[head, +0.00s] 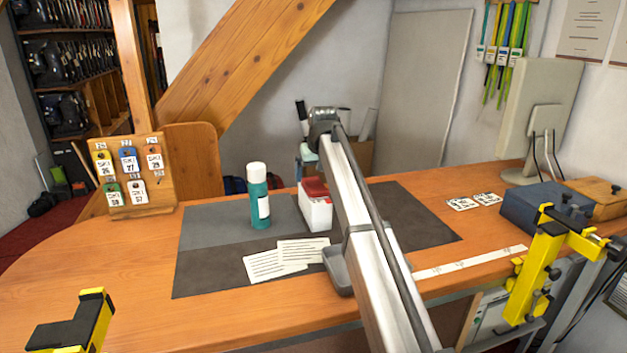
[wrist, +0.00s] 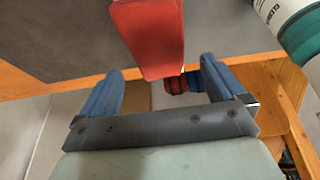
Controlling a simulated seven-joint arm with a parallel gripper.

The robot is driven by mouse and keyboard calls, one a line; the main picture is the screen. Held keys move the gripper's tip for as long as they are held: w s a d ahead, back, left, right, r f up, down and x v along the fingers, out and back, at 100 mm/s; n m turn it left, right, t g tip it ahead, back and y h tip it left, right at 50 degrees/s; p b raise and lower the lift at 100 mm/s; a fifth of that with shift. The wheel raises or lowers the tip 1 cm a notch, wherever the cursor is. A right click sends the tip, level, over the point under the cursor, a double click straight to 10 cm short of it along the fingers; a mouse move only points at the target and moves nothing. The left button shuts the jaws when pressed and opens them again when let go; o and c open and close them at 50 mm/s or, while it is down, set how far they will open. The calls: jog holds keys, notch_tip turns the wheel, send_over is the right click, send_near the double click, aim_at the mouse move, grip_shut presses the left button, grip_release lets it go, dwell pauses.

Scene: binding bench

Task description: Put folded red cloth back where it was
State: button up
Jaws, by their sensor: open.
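The folded red cloth (head: 315,187) shows at the top of a small white box (head: 316,215) on the dark mat; my arm hides part of both. In the wrist view the cloth is a smooth red block (wrist: 150,32), its near end seen between the fingertips. My gripper (wrist: 163,66) is open, with one blue finger on each side of that end and visible space at both sides. I see no contact, and cannot tell how far the cloth is beyond the tips. In the head view my gripper is mostly hidden behind my arm, close to the box.
A teal bottle with a white cap (head: 259,195) stands left of the box. Paper cards (head: 275,262) and a grey tray (head: 338,272) lie in front.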

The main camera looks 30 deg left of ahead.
aim_at(318, 189)
jog(key=v, duration=0.8)
jog(key=shift+r, duration=0.35)
